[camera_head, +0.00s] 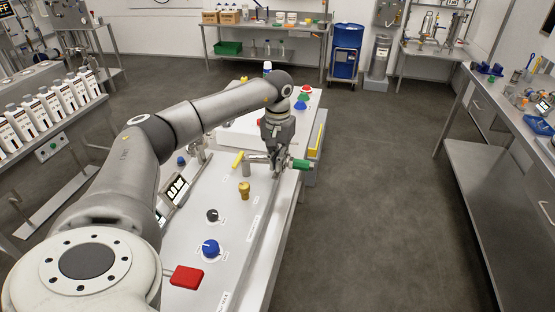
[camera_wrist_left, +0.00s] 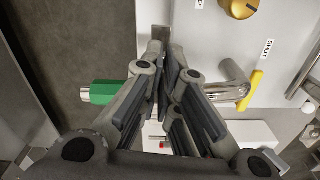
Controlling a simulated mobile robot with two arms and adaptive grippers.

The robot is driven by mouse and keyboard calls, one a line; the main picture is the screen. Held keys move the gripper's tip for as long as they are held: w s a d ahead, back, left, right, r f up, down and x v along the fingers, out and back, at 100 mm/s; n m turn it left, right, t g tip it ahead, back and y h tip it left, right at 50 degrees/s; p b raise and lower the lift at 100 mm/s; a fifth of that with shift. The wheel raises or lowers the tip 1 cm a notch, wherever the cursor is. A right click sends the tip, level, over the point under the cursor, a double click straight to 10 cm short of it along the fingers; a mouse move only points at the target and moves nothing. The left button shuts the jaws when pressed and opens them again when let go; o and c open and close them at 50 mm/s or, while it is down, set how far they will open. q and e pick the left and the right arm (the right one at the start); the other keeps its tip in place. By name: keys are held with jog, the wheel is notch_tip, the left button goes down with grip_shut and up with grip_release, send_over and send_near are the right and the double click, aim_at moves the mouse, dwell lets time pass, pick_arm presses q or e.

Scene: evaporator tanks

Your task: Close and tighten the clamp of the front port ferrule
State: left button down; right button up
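The front port is a metal pipe stub (camera_head: 258,159) at the right edge of the white panel, with a green-ended fitting (camera_head: 300,165) sticking out to its right. In the left wrist view the green piece (camera_wrist_left: 104,92) is left of the fingers and the metal pipe (camera_wrist_left: 228,92) is right of them. My left gripper (camera_head: 277,165) points down over the joint between them. In the wrist view its fingers (camera_wrist_left: 165,62) are drawn close together, with a grey metal clamp part (camera_wrist_left: 160,34) at their tips. The fingers hide most of the clamp. My right gripper is out of view.
A yellow valve handle (camera_head: 238,159) stands just left of the pipe. Floor to the right is free, up to a steel bench (camera_head: 477,165).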

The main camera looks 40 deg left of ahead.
pick_arm(q)
jog(key=shift+m, duration=1.1)
jog(key=shift+m, duration=1.1)
jog(key=c, duration=1.6)
grip_release()
jog(key=shift+o, duration=0.2)
jog(key=shift+r, duration=0.1)
